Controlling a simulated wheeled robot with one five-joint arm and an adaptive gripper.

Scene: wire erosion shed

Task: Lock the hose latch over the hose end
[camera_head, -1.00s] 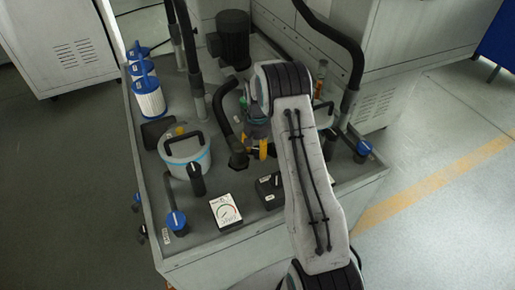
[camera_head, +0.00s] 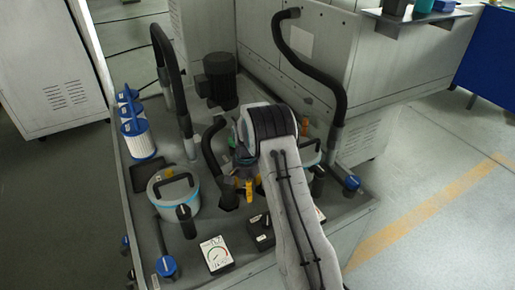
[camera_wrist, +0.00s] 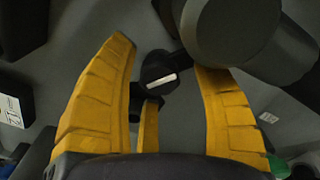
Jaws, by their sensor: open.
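My gripper (camera_head: 247,188) is over the middle of the machine top, its yellow fingers pointing down and partly hidden by my arm. In the wrist view my gripper (camera_wrist: 162,62) is open, fingers wide apart. Between them, farther off, is a small black knob-like part (camera_wrist: 158,72) with a white stripe; I cannot tell if it is the hose latch. A thick dark round part (camera_wrist: 228,32) lies by the right fingertip and may be a hose end. A bent black hose (camera_head: 210,150) comes down just left of my gripper. No contact is visible.
A lidded pot (camera_head: 166,207) and a gauge (camera_head: 216,256) stand left and front of my gripper. Blue-handled valves (camera_head: 167,266) (camera_head: 351,183) sit near the edges. Tall black hoses (camera_head: 178,75) (camera_head: 335,80) rise behind, with a motor (camera_head: 220,92) between them.

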